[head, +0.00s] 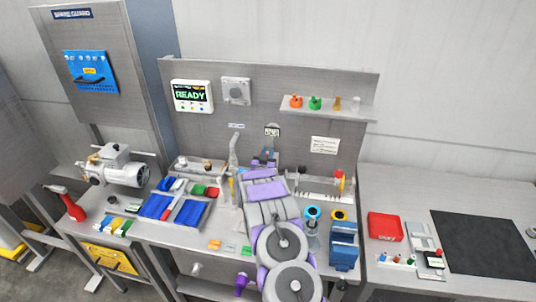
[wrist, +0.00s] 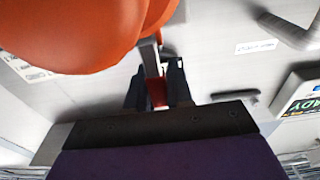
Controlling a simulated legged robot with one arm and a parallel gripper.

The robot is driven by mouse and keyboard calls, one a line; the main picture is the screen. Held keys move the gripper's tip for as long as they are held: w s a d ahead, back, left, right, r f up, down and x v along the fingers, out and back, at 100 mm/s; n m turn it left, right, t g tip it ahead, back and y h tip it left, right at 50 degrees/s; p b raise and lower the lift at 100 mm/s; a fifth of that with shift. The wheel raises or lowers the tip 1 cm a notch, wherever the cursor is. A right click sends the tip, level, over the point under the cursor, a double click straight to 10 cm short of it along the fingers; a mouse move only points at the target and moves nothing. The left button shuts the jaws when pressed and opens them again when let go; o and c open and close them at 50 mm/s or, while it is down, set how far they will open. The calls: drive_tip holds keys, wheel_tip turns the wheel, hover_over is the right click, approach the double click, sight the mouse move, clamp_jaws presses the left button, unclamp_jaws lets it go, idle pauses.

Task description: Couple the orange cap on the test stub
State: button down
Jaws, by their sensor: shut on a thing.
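My gripper (wrist: 156,88) is shut on a small red-orange piece (wrist: 157,93) between its dark fingers in the wrist view. A grey bar runs up from this piece beside a large, rounded orange body (wrist: 75,35), cut off by the top edge. I cannot tell whether the piece and body are parts of one cap. In the head view my arm hides the fingertips and what they hold. An orange cap-like item (head: 296,102) stands on the wall shelf. I cannot make out the test stub; my arm covers the middle of the bench.
The shelf (head: 330,109) also holds a green item (head: 315,103). A READY panel (head: 192,95) hangs left on the back board. Blue bins (head: 155,206) stand left of my arm, and a blue block (head: 344,246) stands right. A black mat (head: 485,243) lies clear at far right.

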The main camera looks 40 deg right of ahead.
drive_tip(key=shift+s+a+f+t+h+b, duration=0.1)
drive_tip(key=shift+s+a+t+h+b, duration=0.2)
drive_tip(key=shift+t+h, duration=0.3)
drive_tip(key=shift+s+a+f+t+h+b, duration=0.1)
drive_tip(key=shift+s+a+t+h+b, duration=0.1)
drive_tip(key=shift+a+t+h+b, duration=0.3)
drive_tip(key=shift+s+a+r+t+h, duration=0.15)
drive_tip(key=shift+s+t+h, duration=0.2)
drive_tip(key=shift+h, duration=0.35)
drive_tip(key=c, duration=1.1)
unclamp_jaws()
drive_tip(key=shift+w+r, duration=0.1)
drive_tip(key=shift+r, duration=0.05)
